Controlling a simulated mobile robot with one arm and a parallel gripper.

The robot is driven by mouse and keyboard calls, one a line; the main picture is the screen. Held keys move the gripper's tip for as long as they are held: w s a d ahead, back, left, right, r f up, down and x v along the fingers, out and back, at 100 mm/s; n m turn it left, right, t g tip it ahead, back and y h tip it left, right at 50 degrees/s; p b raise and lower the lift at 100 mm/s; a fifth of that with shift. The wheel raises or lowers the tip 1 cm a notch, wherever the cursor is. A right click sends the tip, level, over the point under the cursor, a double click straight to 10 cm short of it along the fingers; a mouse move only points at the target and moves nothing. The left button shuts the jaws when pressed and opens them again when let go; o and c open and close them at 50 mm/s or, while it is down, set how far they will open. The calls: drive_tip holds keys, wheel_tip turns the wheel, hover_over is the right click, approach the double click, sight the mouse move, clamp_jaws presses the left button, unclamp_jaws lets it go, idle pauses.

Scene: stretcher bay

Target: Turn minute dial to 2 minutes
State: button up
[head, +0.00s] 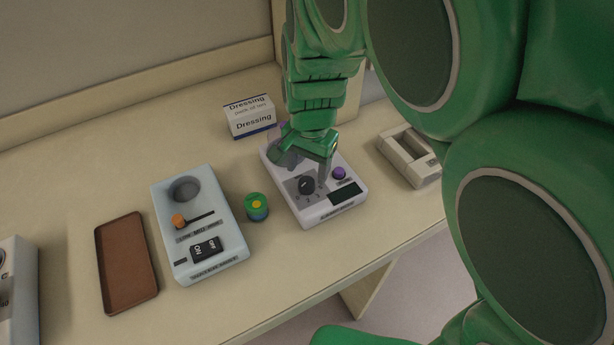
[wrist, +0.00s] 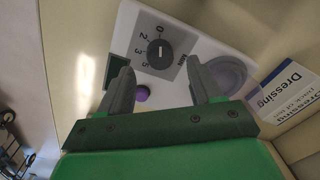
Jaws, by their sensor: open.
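The minute dial (head: 306,185) is a dark round knob on a white timer box (head: 318,213). In the wrist view the dial (wrist: 160,54) has the figures 0, 2, 3 and 5 printed around it. Its white line appears to point toward the 0. My gripper (head: 303,171) is over the box, fingers downward. In the wrist view my gripper (wrist: 159,64) is open, with one finger on each side of the dial and gaps between them and the knob. I cannot tell how high the fingertips are above the panel.
The box has a purple button (head: 338,173), a dark display (head: 345,193) and a round recess (wrist: 226,74). A green-and-yellow button (head: 257,206), a light-blue switch box (head: 216,266) and a brown tray (head: 127,266) lie left. A Dressing carton (head: 250,117) stands behind; a beige holder (head: 409,157) is right.

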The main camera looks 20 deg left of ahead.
sight(307, 182)
wheel_tip(307, 182, down, 4)
drive_tip(key=shift+a+f, duration=0.1)
drive_tip(key=c, duration=1)
drive_tip(key=shift+c, duration=0.2)
drive_tip(key=shift+n, duration=0.4)
drive_tip(key=n, duration=0.3)
drive_tip(key=shift+n, duration=0.3)
drive_tip(key=shift+n+g, duration=0.3)
drive_tip(key=shift+n, duration=1.9)
